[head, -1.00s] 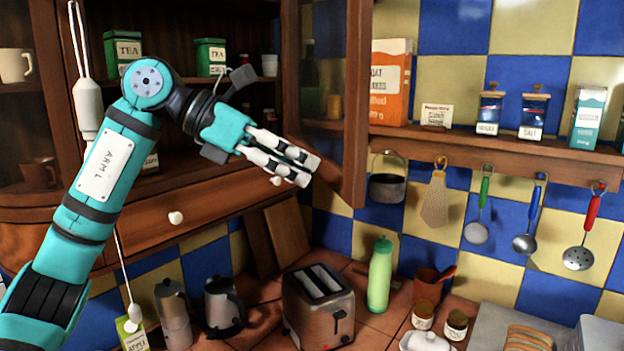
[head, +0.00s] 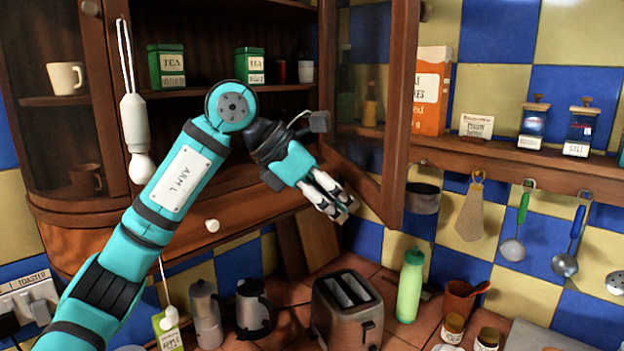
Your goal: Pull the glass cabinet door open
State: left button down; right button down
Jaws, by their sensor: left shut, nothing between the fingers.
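The glass cabinet door (head: 403,120) has a brown wooden frame and a clear pane. It stands swung out to the right of the brown cabinet (head: 130,215), whose shelves are exposed. A bottle shows through the pane. My left gripper (head: 347,211) is shut and empty, with its fingers pointing down to the right. My right gripper is not in view.
Green tea tins (head: 166,66) sit on the cabinet shelf. An oats box (head: 432,90) stands right of the door, above hanging utensils.

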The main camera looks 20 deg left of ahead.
pick_arm(q)
jog(key=shift+w+d+p, duration=0.15)
jog(key=shift+w+d, duration=0.1)
jog(key=shift+d, duration=0.25)
jog(key=shift+w+d+p, duration=0.15)
jog(key=shift+w+d, duration=0.1)
jog(key=shift+d, duration=0.2)
